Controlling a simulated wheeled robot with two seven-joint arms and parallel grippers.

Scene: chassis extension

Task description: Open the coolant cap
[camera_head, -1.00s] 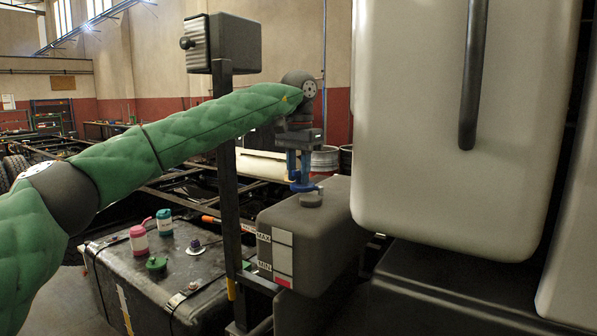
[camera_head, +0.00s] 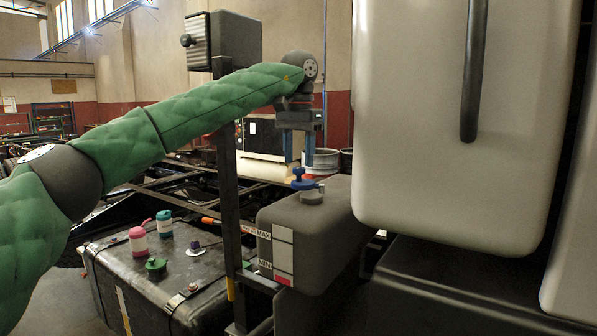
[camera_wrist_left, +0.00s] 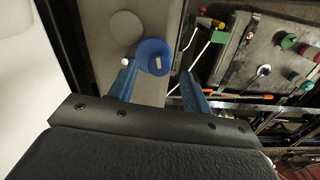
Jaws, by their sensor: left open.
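The blue coolant cap (camera_head: 306,184) sits at the grey neck (camera_head: 312,197) on top of the dark grey coolant tank (camera_head: 318,222), which carries MAX and MIN marks. From above in the left wrist view the cap (camera_wrist_left: 153,52) is a round blue disc, with a small white ball beside it. I cannot tell whether the cap is fully seated or loosened. My left gripper (camera_head: 298,160) is open and empty, pointing down just above the cap. In the left wrist view its blue fingers (camera_wrist_left: 158,75) are spread, with the cap slightly ahead between them. My right gripper is not in view.
A dark upright post (camera_head: 229,190) stands left of the coolant tank. A large pale panel (camera_head: 440,170) rises close on the right.

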